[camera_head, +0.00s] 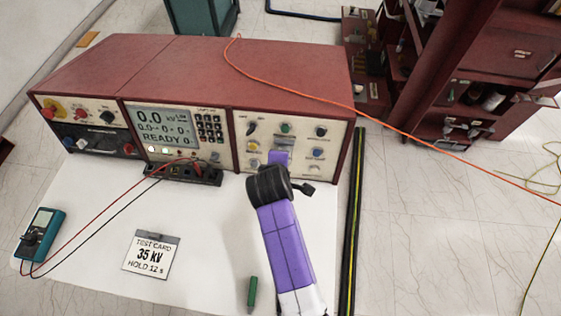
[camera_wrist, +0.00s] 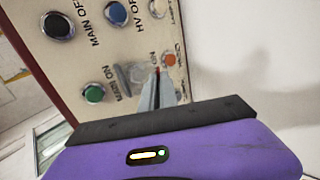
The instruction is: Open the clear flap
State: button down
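A small clear flap (camera_wrist: 135,76) shows in the wrist view on the cream panel, between the green MAIN ON button (camera_wrist: 95,93) and an orange button (camera_wrist: 169,60). My gripper (camera_wrist: 157,72) is right in front of the panel, its grey fingers together with their tips beside the flap's right side. I see nothing held between them. Whether the tips touch the flap or panel cannot be told. In the head view my gripper (camera_head: 278,158) is at the right-hand panel of the red console (camera_head: 250,65), and it hides that part of the panel.
A black MAIN OFF button (camera_wrist: 58,26) and a blue HV OFF button (camera_wrist: 115,12) are close by. On the white table lie a test card (camera_head: 151,255), a teal meter (camera_head: 40,232) with leads and a green pen (camera_head: 252,293). An orange cable (camera_head: 400,118) crosses the console top.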

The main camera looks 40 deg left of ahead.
jog(key=r+g+h+b, duration=0.1)
jog(key=g+b, duration=0.1)
jog(key=r+g+h+b, duration=0.2)
jog(key=g, duration=0.1)
jog(key=w+r+g+h+b, duration=0.1)
jog(key=g+b, duration=0.1)
jog(key=shift+a+r+g+h, duration=0.25)
jog(key=shift+r+g+h, duration=0.05)
jog(key=shift+r+h, duration=0.1)
jog(key=shift+w+r, duration=0.1)
dwell(0.6)
jog(key=c, duration=1.6)
grip_release()
jog(key=shift+c, duration=0.2)
jog(key=shift+a, duration=0.1)
notch_tip(320, 180, up, 8)
jog(key=b, duration=0.1)
jog(key=shift+w+a+b, duration=0.2)
jog(key=shift+w+b, duration=0.15)
